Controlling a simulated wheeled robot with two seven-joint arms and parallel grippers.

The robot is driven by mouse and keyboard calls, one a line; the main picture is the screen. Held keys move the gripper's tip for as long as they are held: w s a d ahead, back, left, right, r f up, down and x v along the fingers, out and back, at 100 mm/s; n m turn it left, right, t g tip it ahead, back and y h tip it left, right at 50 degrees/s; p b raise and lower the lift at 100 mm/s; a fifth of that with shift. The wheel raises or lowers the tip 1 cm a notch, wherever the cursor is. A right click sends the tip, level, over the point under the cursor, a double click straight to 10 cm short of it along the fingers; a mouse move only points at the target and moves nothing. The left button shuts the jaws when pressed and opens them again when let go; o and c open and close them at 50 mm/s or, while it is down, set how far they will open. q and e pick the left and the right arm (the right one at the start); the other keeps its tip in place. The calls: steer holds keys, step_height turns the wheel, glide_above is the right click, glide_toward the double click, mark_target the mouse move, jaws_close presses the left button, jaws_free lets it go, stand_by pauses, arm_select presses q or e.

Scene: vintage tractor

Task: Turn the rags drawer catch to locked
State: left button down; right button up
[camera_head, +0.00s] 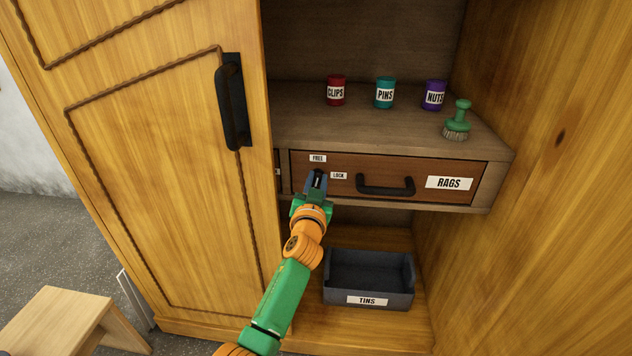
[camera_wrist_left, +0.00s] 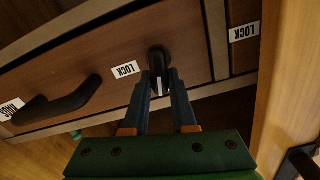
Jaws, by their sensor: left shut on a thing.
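The rags drawer (camera_head: 350,167) is shut under the cupboard shelf, with a RAGS label (camera_head: 449,183) at its right. Its dark catch (camera_wrist_left: 157,62) is at the drawer's left end. My left gripper (camera_head: 318,180) is shut on the catch; the fingers also show in the left wrist view (camera_wrist_left: 160,88), with a white mark between them. The FREE label (camera_head: 318,158) sits above the catch. The LOCK label (camera_head: 339,175) is to its right, and shows upside down in the wrist view (camera_wrist_left: 125,69). The fingers partly hide the catch, so its exact angle is unclear. My right gripper is out of view.
A black drawer handle (camera_head: 386,187) is right of the catch. A wooden door (camera_head: 165,180) stands close on the left. A TINS tray (camera_head: 368,300) is below. Several labelled tins and a green brush (camera_head: 459,120) stand on the shelf. Another LOCK label (camera_wrist_left: 243,32) is nearby.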

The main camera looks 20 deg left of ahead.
arm_select(q)
steer(key=m, duration=0.3)
steer(key=shift+d+f+m, duration=0.15)
steer(key=shift+d+m, duration=0.05)
steer(key=shift+m, duration=0.1)
steer(key=m, duration=0.3)
steer(key=shift+d+f+m, duration=0.1)
steer(key=shift+d+m, duration=0.05)
steer(key=shift+m, duration=0.25)
steer(key=m, duration=0.3)
steer(key=shift+w+d+f+m, duration=0.1)
steer(key=shift+f+m, duration=0.05)
steer(key=shift+m, duration=0.15)
steer(key=shift+f+m+p, duration=0.15)
steer(key=shift+m+p, duration=0.05)
steer(key=shift+m, duration=0.85)
steer(key=shift+f+m+p, duration=0.1)
steer(key=shift+m+p, duration=0.05)
steer(key=shift+m, duration=0.9)
steer(key=c, duration=0.7)
jaws_free()
